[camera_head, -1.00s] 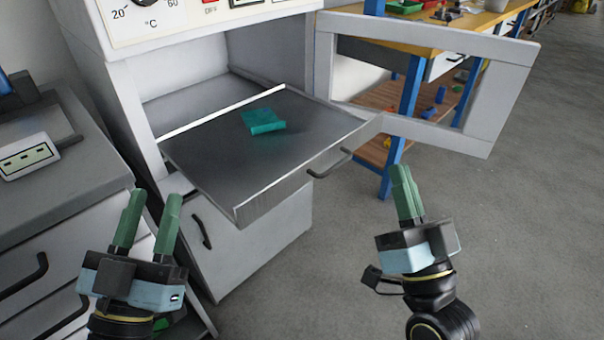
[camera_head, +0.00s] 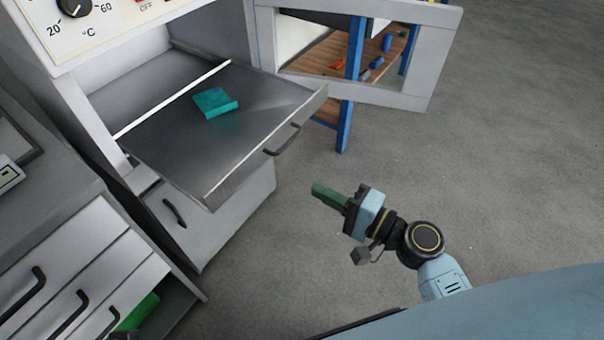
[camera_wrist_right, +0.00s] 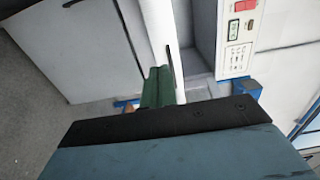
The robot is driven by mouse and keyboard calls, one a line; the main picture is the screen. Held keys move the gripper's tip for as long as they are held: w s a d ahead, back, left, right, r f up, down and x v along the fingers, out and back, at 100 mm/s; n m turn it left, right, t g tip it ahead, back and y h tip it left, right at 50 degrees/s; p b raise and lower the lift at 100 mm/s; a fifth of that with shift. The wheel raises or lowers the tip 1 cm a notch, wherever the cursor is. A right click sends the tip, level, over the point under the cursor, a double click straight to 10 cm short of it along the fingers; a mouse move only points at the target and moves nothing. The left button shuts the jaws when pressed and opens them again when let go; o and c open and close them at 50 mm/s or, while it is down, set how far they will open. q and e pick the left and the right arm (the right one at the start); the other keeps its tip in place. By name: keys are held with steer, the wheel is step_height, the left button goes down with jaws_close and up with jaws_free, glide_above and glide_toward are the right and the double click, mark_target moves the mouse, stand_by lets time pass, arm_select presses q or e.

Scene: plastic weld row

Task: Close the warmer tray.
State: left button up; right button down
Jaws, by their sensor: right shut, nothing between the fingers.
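The warmer tray (camera_head: 160,146) is a flat grey metal tray, pulled out from the warmer's opening. A dark handle (camera_head: 283,140) is on its front edge. A teal block (camera_head: 215,102) lies on the tray. My right gripper (camera_head: 316,188) is shut and empty, below and to the right of the handle and apart from it, pointing left. Its green fingers (camera_wrist_right: 158,86) also show together in the right wrist view. My left gripper is not in the head view now.
The warmer's framed door (camera_head: 420,85) stands open to the right of the tray. A blue-legged bench (camera_head: 346,125) stands behind it. A drawer cabinet (camera_head: 85,260) is at the lower left, with something green in a lower drawer. Grey floor (camera_head: 510,170) is clear on the right.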

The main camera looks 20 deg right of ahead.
mark_target(260, 159)
steer(key=x, duration=1.3)
